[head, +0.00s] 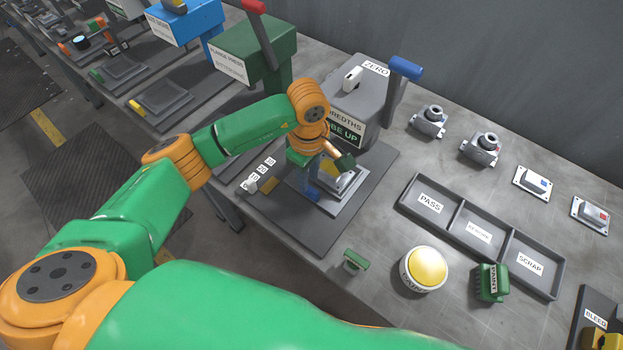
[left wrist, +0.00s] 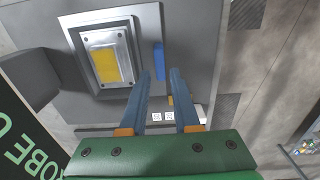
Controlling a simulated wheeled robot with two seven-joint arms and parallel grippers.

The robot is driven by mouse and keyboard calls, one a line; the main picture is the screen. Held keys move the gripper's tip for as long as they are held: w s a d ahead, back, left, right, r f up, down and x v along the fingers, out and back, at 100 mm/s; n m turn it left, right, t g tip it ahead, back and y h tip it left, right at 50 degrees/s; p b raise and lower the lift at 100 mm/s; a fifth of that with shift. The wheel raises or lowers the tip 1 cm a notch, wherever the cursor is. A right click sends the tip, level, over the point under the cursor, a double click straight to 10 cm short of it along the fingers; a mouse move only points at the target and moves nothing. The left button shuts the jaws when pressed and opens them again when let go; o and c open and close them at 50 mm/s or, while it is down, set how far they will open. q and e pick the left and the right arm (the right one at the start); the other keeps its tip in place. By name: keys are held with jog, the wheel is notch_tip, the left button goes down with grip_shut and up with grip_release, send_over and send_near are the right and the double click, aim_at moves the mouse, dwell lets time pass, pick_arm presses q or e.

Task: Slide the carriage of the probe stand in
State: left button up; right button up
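The probe stand (head: 362,100) is a grey machine with a ZERO label, a green sign and a blue-gripped lever (head: 404,68). Its carriage is a silver plate (head: 349,190) with a yellow-topped part, on a dark base plate in front of the stand. The carriage shows fully in the left wrist view (left wrist: 127,78), with an upright-looking blue handle (left wrist: 159,60) at its side. My left gripper (left wrist: 160,74) points down at this handle. Its blue fingers are apart, with the handle at the gap between the tips; contact cannot be told. In the head view, the arm partly hides the carriage.
Right of the stand lie a three-part tray (head: 408,208) marked PASS to SCRAP, a yellow button (head: 427,268) and a green block (head: 491,283). Grey fittings (head: 429,121) stand at the back. A green press (head: 255,48) stands left of the stand.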

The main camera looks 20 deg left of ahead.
aim_at(310, 188)
pick_arm(q)
jog(key=f, duration=0.4)
jog(key=shift+s+d+f+p, duration=0.1)
jog(key=shift+s+d+p, duration=0.1)
jog(key=shift+p, duration=0.15)
jog(key=shift+w+a+f, duration=0.1)
jog(key=shift+w+f, duration=0.1)
jog(key=shift+f, duration=0.15)
jog(key=shift+s+r, duration=0.1)
grip_shut()
dwell(0.6)
